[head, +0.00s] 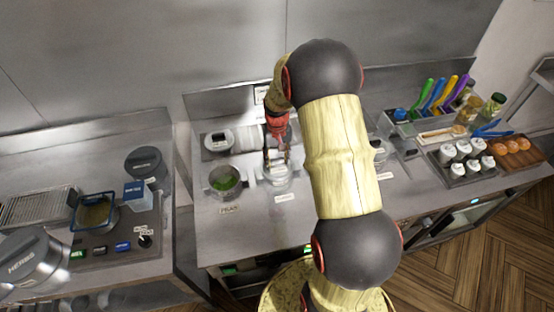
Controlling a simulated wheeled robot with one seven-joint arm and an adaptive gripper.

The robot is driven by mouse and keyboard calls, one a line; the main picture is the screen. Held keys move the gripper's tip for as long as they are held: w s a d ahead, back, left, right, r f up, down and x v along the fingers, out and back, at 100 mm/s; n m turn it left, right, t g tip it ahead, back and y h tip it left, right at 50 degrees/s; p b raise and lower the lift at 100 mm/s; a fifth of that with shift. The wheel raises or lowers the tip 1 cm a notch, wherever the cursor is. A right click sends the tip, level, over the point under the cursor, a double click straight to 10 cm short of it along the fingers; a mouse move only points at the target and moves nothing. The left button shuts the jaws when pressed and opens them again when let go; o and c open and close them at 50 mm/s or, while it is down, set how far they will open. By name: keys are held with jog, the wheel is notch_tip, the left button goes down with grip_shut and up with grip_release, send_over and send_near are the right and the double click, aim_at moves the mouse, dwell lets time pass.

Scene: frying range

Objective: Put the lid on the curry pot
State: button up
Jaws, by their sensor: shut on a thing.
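My gripper (277,158) points down over the middle counter, shut on what looks like the lid, a small pale, shiny piece at its fingertips. Directly below is a round silvery pot (277,183), behind a small white label too small to read for sure; I take it as the curry pot. The fingers hide part of the lid and the pot's top. I cannot tell whether the lid touches the pot's rim.
A fryer section with a basket (94,212) is at left. White shakers (462,155) and a rack of coloured-handled tools (432,97) are at right. The counter front is mostly clear.

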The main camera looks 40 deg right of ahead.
jog(key=o, duration=1.2)
jog(key=o, duration=0.4)
jog(key=shift+o, duration=0.9)
jog(key=shift+r, duration=0.15)
jog(key=shift+r+p, duration=2.25)
jog(key=shift+r, duration=1.15)
